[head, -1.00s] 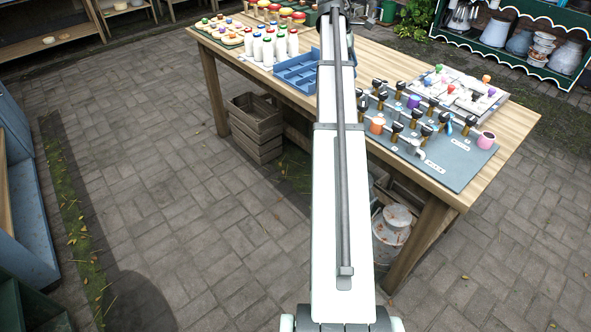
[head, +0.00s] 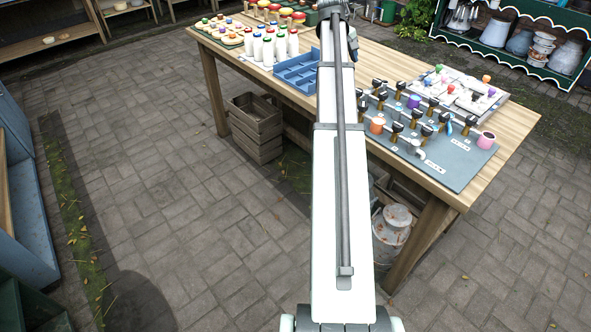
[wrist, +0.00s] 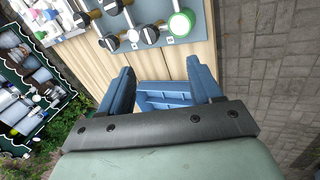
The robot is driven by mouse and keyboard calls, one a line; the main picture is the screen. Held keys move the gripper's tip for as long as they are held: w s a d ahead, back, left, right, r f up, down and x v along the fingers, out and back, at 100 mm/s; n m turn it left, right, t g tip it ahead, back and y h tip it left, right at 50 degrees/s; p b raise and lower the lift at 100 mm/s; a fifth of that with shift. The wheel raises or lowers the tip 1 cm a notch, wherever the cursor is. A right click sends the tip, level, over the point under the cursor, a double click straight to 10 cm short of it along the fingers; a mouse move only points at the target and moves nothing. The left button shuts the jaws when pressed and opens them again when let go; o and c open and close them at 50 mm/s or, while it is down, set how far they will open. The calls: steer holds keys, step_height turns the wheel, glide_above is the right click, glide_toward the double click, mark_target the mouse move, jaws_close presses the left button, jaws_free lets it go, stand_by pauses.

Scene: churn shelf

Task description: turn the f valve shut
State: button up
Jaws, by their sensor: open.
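A grey valve board (head: 455,168) lies on the wooden table, right of my arm in the head view. It carries several brass valves with black handles (head: 397,128) and small white labels too small to read, so I cannot tell which is the f valve. In the wrist view several black-handled valves (wrist: 149,35) show at the top, beside a round green-and-white piece (wrist: 181,22). My gripper (wrist: 160,66) is open and empty, its two blue fingers apart from the valves. In the head view my gripper is hidden behind my arm.
A blue compartment tray (head: 296,73) stands on the table left of my arm; it also shows between my fingers in the wrist view (wrist: 165,96). White bottles (head: 268,48) stand beyond it. A white board with coloured pieces (head: 462,92) lies behind the valve board.

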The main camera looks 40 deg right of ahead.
steer(key=a+f+m+y, duration=0.1)
steer(key=a+f, duration=0.6)
steer(key=f, duration=0.4)
steer(key=a+f+m+t+y, duration=0.1)
steer(key=a+f+m, duration=0.1)
steer(key=a+f, duration=0.5)
steer(key=a+f+m+y, duration=0.1)
steer(key=a+f, duration=0.6)
steer(key=f, duration=0.9)
steer(key=shift+s+a+f+m, duration=0.2)
steer(key=shift+s+f+m, duration=0.1)
steer(key=shift+f+m, duration=0.15)
